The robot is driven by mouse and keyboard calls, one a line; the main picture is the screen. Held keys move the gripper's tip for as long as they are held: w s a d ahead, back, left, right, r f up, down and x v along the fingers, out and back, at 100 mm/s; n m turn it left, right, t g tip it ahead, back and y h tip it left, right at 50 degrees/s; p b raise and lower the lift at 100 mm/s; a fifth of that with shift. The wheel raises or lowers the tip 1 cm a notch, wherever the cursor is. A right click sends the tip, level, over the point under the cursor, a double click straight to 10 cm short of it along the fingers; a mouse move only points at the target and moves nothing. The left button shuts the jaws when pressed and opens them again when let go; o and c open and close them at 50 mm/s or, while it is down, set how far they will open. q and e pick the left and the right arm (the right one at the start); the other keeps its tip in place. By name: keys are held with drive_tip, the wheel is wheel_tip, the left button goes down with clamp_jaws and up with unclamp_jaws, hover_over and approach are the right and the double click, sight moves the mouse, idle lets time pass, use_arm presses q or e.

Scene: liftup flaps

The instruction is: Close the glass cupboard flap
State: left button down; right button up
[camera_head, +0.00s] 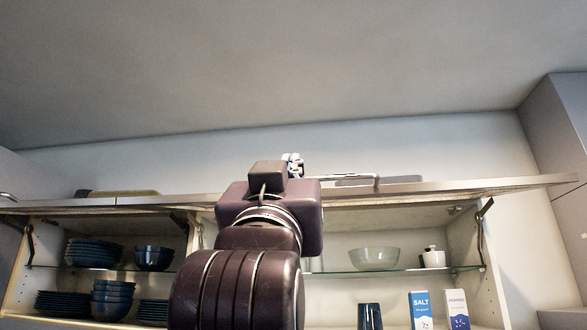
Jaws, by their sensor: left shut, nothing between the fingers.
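The cupboard flap (450,188) is raised to about level above the open right cupboard. It shows nearly edge-on as a long thin strip, with a metal bar handle (376,181) along it. My left arm rises up the middle of the picture and covers part of the flap and cupboard. My left gripper (293,164) is shut and empty, at the height of the flap's edge and left of the handle. Its fingers are mostly hidden behind my wrist, so I cannot tell whether they touch the flap. My right gripper is out of view.
A second raised flap (60,208) is over the left cupboard, which holds blue plates and bowls (154,258). A tall cabinet stands far right.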

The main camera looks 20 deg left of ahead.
use_arm(q)
drive_tip(key=p+x, duration=0.6)
drive_tip(key=x, duration=0.3)
drive_tip(key=f, duration=0.1)
drive_tip(key=w+f+p, duration=0.1)
drive_tip(key=w+f, duration=0.1)
drive_tip(key=shift+a+f+p, duration=0.35)
drive_tip(key=shift+f+p, duration=0.05)
